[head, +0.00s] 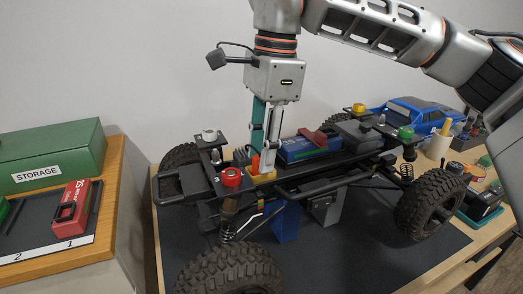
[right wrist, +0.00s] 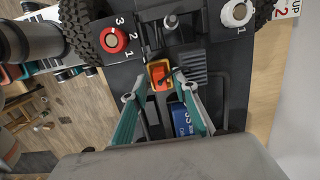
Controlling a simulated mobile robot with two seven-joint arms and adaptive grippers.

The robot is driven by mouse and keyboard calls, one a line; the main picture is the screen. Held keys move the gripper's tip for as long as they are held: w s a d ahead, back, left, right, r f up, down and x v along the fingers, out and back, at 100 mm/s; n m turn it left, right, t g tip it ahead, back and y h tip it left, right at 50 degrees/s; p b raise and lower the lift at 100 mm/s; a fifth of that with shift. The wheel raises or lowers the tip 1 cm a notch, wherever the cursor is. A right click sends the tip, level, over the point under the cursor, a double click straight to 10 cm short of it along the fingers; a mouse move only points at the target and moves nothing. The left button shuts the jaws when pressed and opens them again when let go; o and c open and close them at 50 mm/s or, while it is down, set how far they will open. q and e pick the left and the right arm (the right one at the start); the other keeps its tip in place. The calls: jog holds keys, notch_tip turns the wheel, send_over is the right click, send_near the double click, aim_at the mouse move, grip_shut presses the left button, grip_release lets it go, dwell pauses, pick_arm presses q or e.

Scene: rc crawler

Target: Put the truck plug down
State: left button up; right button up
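The truck plug (right wrist: 160,77), small and orange-red, sits in a yellow holder (right wrist: 151,64) on the dark front deck of the truck. In the head view the plug (head: 256,163) shows beside my fingers, above the yellow holder (head: 263,178). My right gripper (head: 264,168) points straight down over this spot. In the right wrist view its teal fingers (right wrist: 158,88) stand apart, one on each side of the plug, with a visible gap between them. I see no finger pressed on the plug. My left gripper is not in view.
A blue battery pack (head: 305,148) with a red strap lies behind the holder. A red knob (head: 231,176) and a white knob (head: 209,135) stand close by. A green storage box (head: 50,158) and a red pack (head: 72,207) are on the left bench. A blue truck body (head: 412,116) is at the back right.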

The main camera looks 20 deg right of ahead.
jog(key=r, duration=0.2)
jog(key=r+p, duration=0.1)
jog(key=r, duration=0.1)
jog(key=shift+d+r, duration=0.2)
jog(key=shift+r, duration=0.1)
pick_arm(q)
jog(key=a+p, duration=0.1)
jog(key=p, duration=0.1)
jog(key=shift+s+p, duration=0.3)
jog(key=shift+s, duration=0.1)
pick_arm(e)
notch_tip(320, 180, up, 7)
jog(key=d, duration=0.1)
jog(key=shift+r, duration=0.2)
